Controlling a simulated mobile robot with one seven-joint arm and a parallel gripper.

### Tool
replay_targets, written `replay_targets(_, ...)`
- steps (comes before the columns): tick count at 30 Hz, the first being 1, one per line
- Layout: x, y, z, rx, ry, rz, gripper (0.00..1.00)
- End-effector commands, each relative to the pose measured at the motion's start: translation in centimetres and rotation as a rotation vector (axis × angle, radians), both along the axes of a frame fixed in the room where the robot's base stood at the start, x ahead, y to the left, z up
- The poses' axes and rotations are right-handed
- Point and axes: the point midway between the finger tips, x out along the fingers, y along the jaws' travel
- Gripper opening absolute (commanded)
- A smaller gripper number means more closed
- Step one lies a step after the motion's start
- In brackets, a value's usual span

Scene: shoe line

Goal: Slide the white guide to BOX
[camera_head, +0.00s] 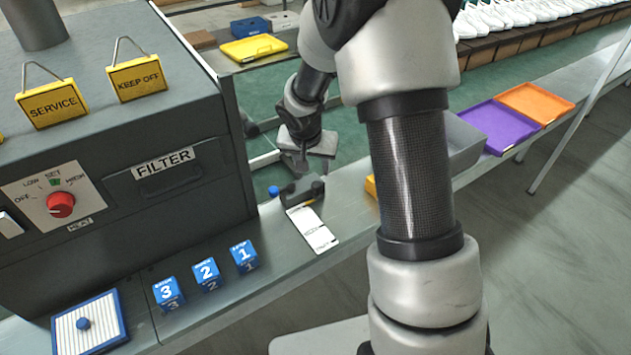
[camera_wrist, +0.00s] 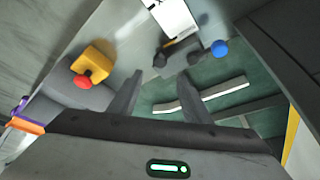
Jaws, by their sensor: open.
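No part clearly marked BOX can be made out, and I cannot say for sure which part is the white guide. A white card with small dark print (camera_head: 313,230) lies on the grey bench in front of a dark fixture (camera_head: 300,191) with a blue knob (camera_head: 273,191). The card (camera_wrist: 172,16), the fixture's dark parts (camera_wrist: 163,58) and the blue knob (camera_wrist: 219,48) also show in the wrist view. My gripper (camera_head: 304,168) hangs just above and behind the fixture. In the wrist view its fingers (camera_wrist: 160,98) are apart with nothing between them.
A dark machine with a FILTER drawer (camera_head: 165,160) and red dial (camera_head: 61,205) stands left. Blue numbered blocks (camera_head: 206,272) and a white ridged panel (camera_head: 90,322) lie on the bench. A yellow box with red button (camera_wrist: 85,82) stands near. Purple (camera_head: 492,125) and orange (camera_head: 537,101) trays lie right.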

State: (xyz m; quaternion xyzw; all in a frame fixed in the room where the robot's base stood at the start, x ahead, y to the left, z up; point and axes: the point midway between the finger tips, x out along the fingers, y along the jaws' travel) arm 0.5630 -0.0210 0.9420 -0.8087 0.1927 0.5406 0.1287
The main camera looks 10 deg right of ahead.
Motion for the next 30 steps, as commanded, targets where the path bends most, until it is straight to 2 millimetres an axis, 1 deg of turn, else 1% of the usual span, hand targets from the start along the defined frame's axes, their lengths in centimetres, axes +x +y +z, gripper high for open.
replay_targets(1, 0.3, -0.2, -1.3, 0.000, 0.004, -0.001, 0.44)
replay_targets(9, 2.3, -1.2, -6.6, -0.001, 0.004, 0.000, 0.44)
replay_targets(12, 2.9, -1.5, -8.1, 0.000, 0.002, 0.001, 0.44)
replay_targets(15, 3.3, -1.7, -9.1, 0.000, 0.001, -0.001, 0.44)
replay_targets(19, 3.6, -1.9, -9.9, -0.001, 0.001, 0.001, 0.44)
replay_targets(28, 3.8, -1.9, -10.1, 0.000, -0.001, 0.000, 0.44)
replay_targets(29, 3.8, -1.9, -10.1, 0.000, -0.001, 0.000, 0.42)
replay_targets(30, 3.8, -1.9, -10.1, 0.000, -0.001, 0.000, 0.35)
